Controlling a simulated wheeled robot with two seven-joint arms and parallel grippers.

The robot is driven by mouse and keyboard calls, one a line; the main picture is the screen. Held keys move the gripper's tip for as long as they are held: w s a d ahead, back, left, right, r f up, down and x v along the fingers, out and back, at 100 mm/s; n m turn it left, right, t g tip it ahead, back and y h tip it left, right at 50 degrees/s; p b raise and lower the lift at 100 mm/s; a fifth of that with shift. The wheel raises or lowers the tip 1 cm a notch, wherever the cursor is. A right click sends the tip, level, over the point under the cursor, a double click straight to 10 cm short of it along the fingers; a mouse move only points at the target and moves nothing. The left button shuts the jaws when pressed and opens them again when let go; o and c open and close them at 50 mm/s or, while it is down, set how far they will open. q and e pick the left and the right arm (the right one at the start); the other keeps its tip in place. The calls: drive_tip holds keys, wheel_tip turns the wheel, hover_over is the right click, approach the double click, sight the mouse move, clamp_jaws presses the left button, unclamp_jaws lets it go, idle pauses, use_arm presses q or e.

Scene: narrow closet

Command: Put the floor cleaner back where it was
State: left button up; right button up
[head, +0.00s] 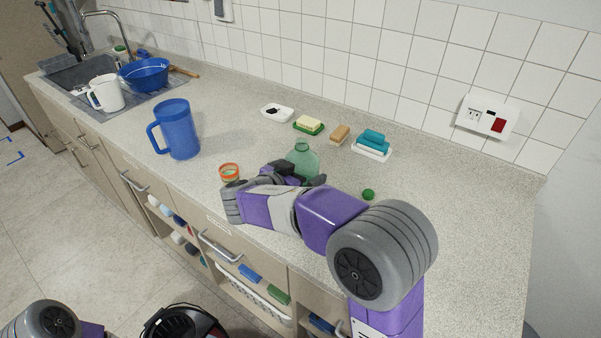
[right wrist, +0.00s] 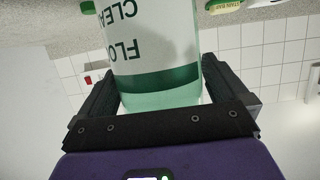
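The floor cleaner (head: 303,160) is a translucent green bottle on the counter, its upper part showing behind my right arm in the head view. In the right wrist view the bottle (right wrist: 155,60) appears upside down, with a white label reading "FLO… CLEA…" and a dark green band. My right gripper (right wrist: 160,90) has one finger on each side of it, and both appear to touch it. In the head view the right gripper (head: 310,180) is largely hidden by my wrist, as is the bottle's base. My left gripper is out of view; only part of that arm shows at lower left.
A small green cap (head: 368,194) lies right of the bottle. The counter's right end is clear.

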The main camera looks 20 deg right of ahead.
drive_tip(key=shift+r, duration=0.15)
drive_tip(key=shift+a+r+p, duration=0.15)
drive_tip(key=shift+p, duration=0.15)
drive_tip(key=p+v, duration=0.1)
drive_tip(key=v, duration=1)
drive_tip(key=shift+s+a, duration=0.25)
drive_tip(key=shift+r, duration=0.15)
